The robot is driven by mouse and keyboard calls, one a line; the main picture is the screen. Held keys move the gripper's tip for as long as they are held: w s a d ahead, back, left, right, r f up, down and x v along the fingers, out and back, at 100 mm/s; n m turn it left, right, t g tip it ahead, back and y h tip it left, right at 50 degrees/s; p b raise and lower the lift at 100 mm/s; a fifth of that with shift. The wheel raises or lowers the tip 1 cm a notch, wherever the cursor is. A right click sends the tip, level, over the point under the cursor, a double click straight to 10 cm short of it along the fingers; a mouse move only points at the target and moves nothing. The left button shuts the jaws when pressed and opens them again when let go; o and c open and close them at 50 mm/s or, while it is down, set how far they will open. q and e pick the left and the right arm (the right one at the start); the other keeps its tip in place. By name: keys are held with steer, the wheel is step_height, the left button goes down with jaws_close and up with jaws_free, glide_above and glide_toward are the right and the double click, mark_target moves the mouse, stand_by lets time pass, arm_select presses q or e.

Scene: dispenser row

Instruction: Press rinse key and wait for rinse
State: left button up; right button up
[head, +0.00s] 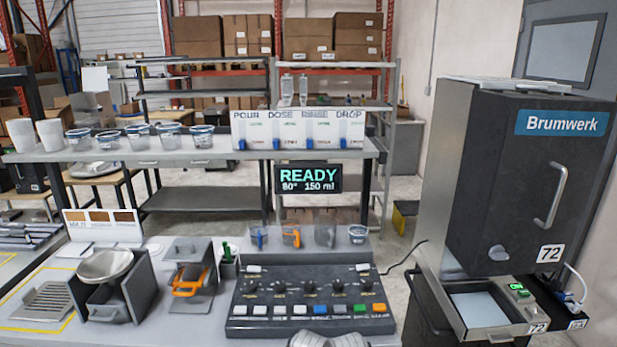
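A dark control panel (310,298) lies on the front bench, with a row of knobs and a row of coloured keys along its front. The keys include several white ones (280,309), a green one (359,308) and an orange one (379,307). The labels are too small to read, so I cannot tell which is the rinse key. A display (308,179) above reads READY, 80°, 150 ml. A RINSE card (315,133) stands on the shelf among POUR, DOSE and DROP. Grey rounded shapes at the bottom edge are cut off and unclear.
A metal pan (104,265) on a stand and an orange-handled device (189,281) are left of the panel. Small holders and a cup (357,234) stand behind it. A dark Brumwerk machine (525,190) stands at right. Cups (138,135) line the shelf.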

arm_select(q)
jaws_close()
stand_by(1.4)
